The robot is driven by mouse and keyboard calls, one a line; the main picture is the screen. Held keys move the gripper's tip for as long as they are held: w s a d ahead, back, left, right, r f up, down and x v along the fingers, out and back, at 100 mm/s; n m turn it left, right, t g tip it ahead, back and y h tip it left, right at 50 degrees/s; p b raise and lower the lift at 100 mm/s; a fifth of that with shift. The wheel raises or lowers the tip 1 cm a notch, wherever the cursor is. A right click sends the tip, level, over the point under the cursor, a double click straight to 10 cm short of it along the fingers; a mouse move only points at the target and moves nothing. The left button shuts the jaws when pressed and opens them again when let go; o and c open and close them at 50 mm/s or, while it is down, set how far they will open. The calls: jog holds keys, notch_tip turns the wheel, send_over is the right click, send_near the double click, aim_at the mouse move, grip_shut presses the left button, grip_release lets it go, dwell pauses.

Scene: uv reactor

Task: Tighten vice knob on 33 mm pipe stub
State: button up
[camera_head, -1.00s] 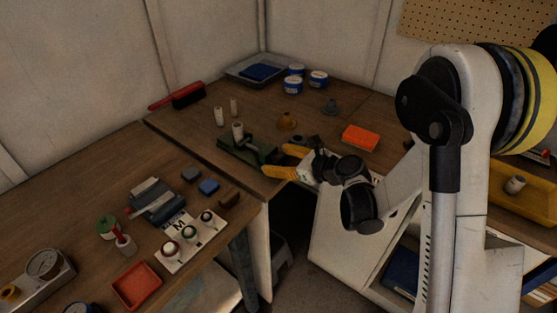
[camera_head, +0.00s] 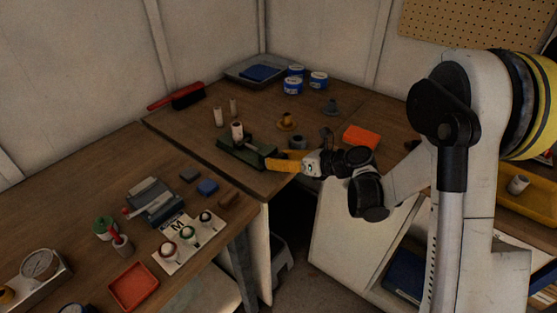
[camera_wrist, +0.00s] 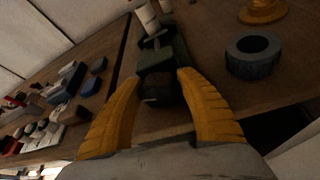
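The green vice (camera_head: 235,152) sits on the wooden bench with a white pipe stub (camera_head: 237,131) standing upright in it. In the wrist view the vice (camera_wrist: 155,58) points toward me, with the pale stub (camera_wrist: 148,18) beyond its near end. A dark part at its near end, seemingly the knob (camera_wrist: 155,88), lies between my fingers. My gripper (camera_wrist: 158,80) is open, its yellow fingers on either side of that near end. Whether they touch it I cannot tell. In the head view my gripper (camera_head: 272,163) is at the vice's right end, hiding the knob.
A grey ring (camera_wrist: 253,57) lies right of my gripper, near a yellow-brown flanged piece (camera_head: 286,122). Two more pale stubs (camera_head: 218,117) stand behind the vice. An orange box (camera_head: 361,136) lies to the right. The bench's front edge is close below my gripper.

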jog(key=o, duration=0.4)
jog(key=shift+d, duration=0.1)
jog(key=v, duration=1.2)
